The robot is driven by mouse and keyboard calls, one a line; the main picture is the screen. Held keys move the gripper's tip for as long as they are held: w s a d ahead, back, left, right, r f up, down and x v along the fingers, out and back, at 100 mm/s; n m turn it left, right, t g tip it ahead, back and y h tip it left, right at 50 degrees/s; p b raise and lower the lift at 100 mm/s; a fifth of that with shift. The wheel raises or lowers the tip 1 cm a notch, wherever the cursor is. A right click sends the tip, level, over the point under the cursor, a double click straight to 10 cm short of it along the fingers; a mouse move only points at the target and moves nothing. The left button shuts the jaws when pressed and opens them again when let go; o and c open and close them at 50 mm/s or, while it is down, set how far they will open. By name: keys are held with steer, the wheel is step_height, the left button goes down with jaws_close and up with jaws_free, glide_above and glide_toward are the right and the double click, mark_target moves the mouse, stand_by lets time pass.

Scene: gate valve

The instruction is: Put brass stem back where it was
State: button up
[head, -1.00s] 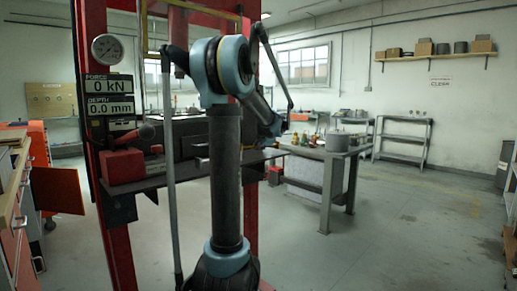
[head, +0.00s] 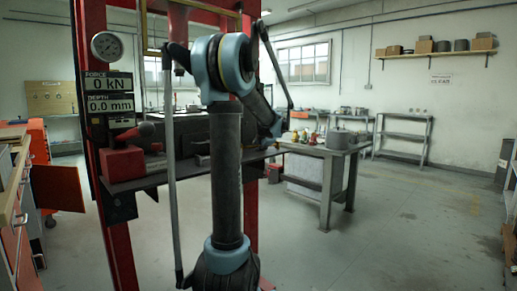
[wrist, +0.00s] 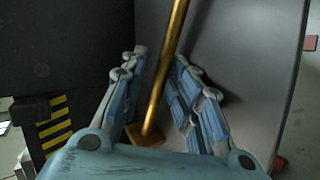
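The brass stem (wrist: 164,75) shows in the wrist view as a long gold rod, slanting from the top middle down to a wider brass end near my gripper's palm. My gripper (wrist: 160,55) has blue-grey fingers on both sides of the rod. A gap shows between the left finger and the rod, while the right finger appears close beside it; contact cannot be told. In the head view my own arm hides the gripper and the stem.
A grey plate (wrist: 250,70) lies behind the stem. A black and yellow striped block (wrist: 55,130) is at left. The red press frame (head: 88,60) stands around my arm, with a gauge (head: 107,45).

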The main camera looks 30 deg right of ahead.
steer(key=shift+r, duration=0.55)
steer(key=d+v, duration=0.1)
steer(key=v, duration=1.1)
steer(key=shift+a, duration=0.45)
steer(key=shift+s, duration=0.1)
